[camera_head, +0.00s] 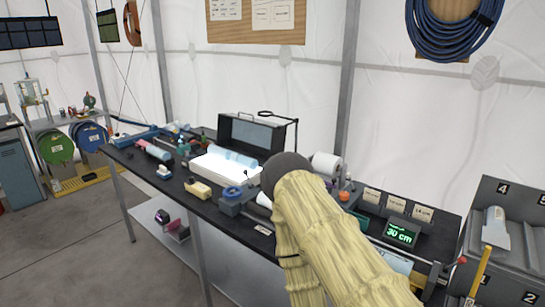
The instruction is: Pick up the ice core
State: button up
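A pale blue, translucent cylinder (232,156), which looks like an ice core, lies on a brightly lit white light box (212,171) on the long dark workbench. Another pale cylinder with a pinkish end (158,151) lies further left on the bench. I cannot tell for sure which one is the ice core of the task. My arm, in a beige sleeve, reaches in from the lower right and ends in a dark rounded part in front of the bench. No gripper fingers show; they are hidden or out of the picture.
An open dark case (251,133) stands behind the light box. A blue-grey device (233,203) sits at the bench's front edge. A green display reading 30 cm (402,233) is on the right. A numbered grey rack (512,215) stands far right. The floor at left front is clear.

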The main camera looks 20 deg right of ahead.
aim_at(237, 158)
jog(key=z, duration=0.25)
jog(key=i, duration=0.35)
jog(key=u, duration=1.85)
jog(key=i, duration=1.95)
jog(key=z, duration=2)
